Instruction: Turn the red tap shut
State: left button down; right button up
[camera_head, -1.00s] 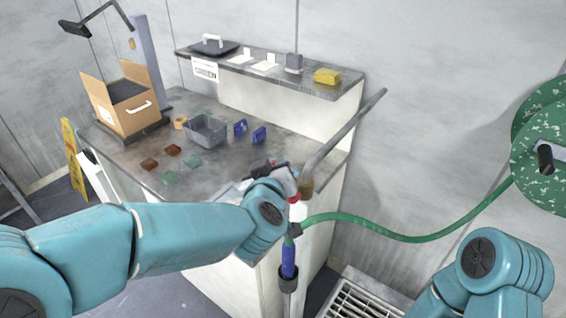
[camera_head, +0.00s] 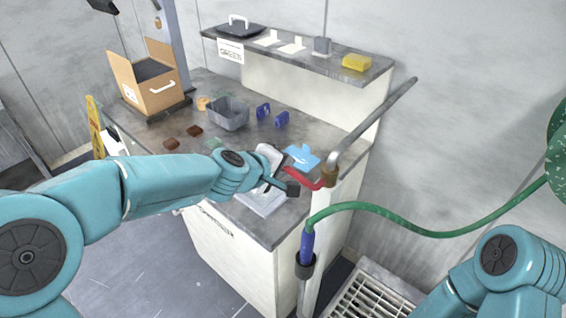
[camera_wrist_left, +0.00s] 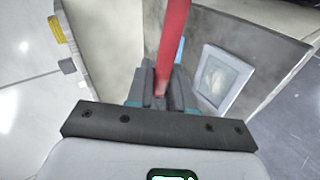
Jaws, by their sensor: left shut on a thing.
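The red tap lever (camera_head: 308,181) sticks out to the left from the brass tap body (camera_head: 330,177), over the counter's right edge. The tap is at the lower end of a slanted grey pipe (camera_head: 375,122). My left gripper (camera_head: 291,182) is at the lever's free end, left of the tap body. In the left wrist view the red lever (camera_wrist_left: 174,42) runs down between the fingers of the left gripper (camera_wrist_left: 161,88), which is shut on it. My right arm shows at the lower right, with its gripper out of view.
A green hose (camera_head: 410,225) runs right from near a blue nozzle (camera_head: 307,246) in a holder below the tap. The counter holds a grey bin (camera_head: 228,115), blue items, a light-blue piece (camera_head: 302,157) and a white-framed tray (camera_head: 262,200). A floor grate (camera_head: 372,300) lies right.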

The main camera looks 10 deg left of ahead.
pick_arm(q)
jog(key=shift+a+f+n+g+h+b, duration=0.1)
jog(key=shift+f+n+g+h+b, duration=0.25)
jog(key=shift+f+b, duration=0.3)
jog(key=shift+f, duration=0.2)
jog(key=shift+n, duration=0.25)
jog(key=c, duration=1.2)
grip_release()
jog(key=shift+o, duration=0.2)
jog(key=p+v, duration=0.2)
jog(key=v, duration=1.4)
